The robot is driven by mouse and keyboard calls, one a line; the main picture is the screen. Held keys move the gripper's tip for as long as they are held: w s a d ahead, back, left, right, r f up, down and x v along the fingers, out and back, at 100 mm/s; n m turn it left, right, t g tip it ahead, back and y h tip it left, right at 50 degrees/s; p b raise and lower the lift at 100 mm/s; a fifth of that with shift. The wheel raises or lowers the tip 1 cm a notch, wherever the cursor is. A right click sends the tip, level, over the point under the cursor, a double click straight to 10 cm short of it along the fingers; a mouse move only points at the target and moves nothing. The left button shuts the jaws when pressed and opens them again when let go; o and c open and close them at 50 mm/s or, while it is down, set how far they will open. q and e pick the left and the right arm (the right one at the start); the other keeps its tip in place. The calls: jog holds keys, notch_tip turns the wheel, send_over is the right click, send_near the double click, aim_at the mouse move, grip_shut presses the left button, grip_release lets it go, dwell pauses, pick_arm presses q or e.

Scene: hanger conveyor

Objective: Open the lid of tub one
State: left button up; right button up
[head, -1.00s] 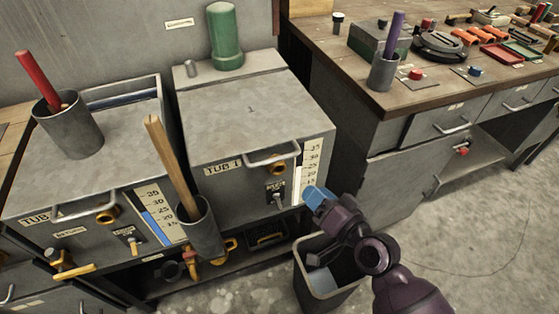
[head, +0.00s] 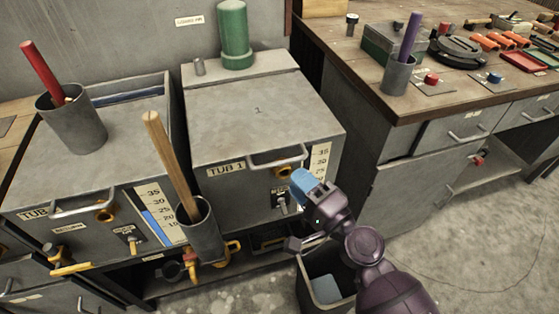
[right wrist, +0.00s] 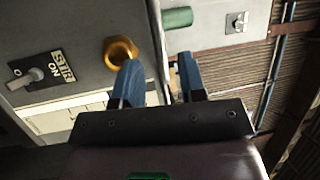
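Tub one is a grey metal box with a "TUB 1" label (head: 226,168). Its flat lid (head: 250,105) is shut, and a bar handle (head: 276,158) stands at the front edge. My right gripper (head: 304,184) has blue fingertips and is in front of the tub, just below and right of the handle. My left gripper is out of view.
A second tub (head: 110,170) stands at left, with a grey cup (head: 72,120) on it. Another cup (head: 198,228) with a wooden stick is at tub one's front left. A green bottle (head: 234,35) stands behind the lid. A bin (head: 325,270) is below my right arm; a workbench (head: 400,105) is at right.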

aim_at(279, 163)
jog(key=p+x, duration=0.1)
jog(key=x, duration=0.5)
jog(key=shift+w+a, duration=0.25)
jog(key=shift+w, duration=0.05)
grip_shut()
